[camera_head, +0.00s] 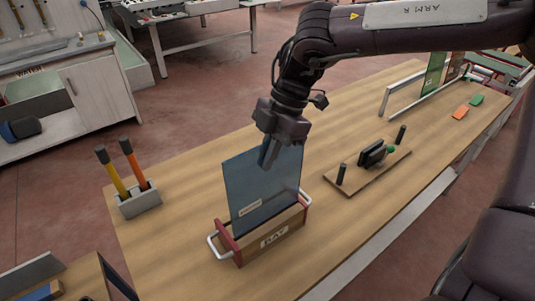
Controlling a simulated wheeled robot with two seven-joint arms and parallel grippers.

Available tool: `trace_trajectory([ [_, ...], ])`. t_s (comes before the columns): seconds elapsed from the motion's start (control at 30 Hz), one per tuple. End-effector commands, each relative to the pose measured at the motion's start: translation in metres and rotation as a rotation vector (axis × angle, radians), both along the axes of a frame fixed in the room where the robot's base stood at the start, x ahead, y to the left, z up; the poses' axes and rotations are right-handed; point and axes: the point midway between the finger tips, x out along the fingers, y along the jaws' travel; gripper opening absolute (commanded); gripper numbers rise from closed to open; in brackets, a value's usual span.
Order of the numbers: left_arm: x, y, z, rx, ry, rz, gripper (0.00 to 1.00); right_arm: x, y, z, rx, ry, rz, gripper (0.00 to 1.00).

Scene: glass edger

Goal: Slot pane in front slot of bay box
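The pane (250,192) is a blue-grey see-through sheet with a small white label near its lower left. It stands nearly upright at the bay box (290,228), a wooden box with red ends, metal handles and a BAY label. The pane's lower edge meets the box behind its front board; I cannot tell which slot it lines up with or how deep it sits. My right gripper (268,154) is at the pane's upper edge. Its fingers are close together with the pane between them. My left gripper is not in view.
A grey holder (140,202) with yellow- and orange-handled tools stands left of the box. A wooden board (368,172) with dark posts lies to the right. Farther right are a rack with a green pane (433,75) and orange and green pads. The table between is clear.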

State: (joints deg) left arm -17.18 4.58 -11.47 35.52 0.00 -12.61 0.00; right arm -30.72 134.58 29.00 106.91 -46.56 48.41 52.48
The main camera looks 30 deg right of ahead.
Motion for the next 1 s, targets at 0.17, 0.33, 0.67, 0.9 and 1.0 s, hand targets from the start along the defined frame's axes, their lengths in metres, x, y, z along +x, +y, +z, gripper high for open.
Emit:
trace_trajectory([
  [0.17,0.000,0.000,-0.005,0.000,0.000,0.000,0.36,0.000,0.000,-0.005,0.001,-0.002,0.000,0.00],
  [0.33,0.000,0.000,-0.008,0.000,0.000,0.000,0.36,0.000,0.000,-0.009,0.001,-0.002,0.001,0.00],
  [0.67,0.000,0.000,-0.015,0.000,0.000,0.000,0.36,0.000,0.001,-0.016,0.001,-0.002,0.001,0.00],
  [0.9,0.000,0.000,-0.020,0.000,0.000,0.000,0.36,0.000,0.000,-0.022,0.001,-0.002,0.001,0.00],
  [1.0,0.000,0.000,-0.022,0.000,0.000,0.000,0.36,0.000,0.000,-0.024,0.001,-0.002,0.001,0.00],
])
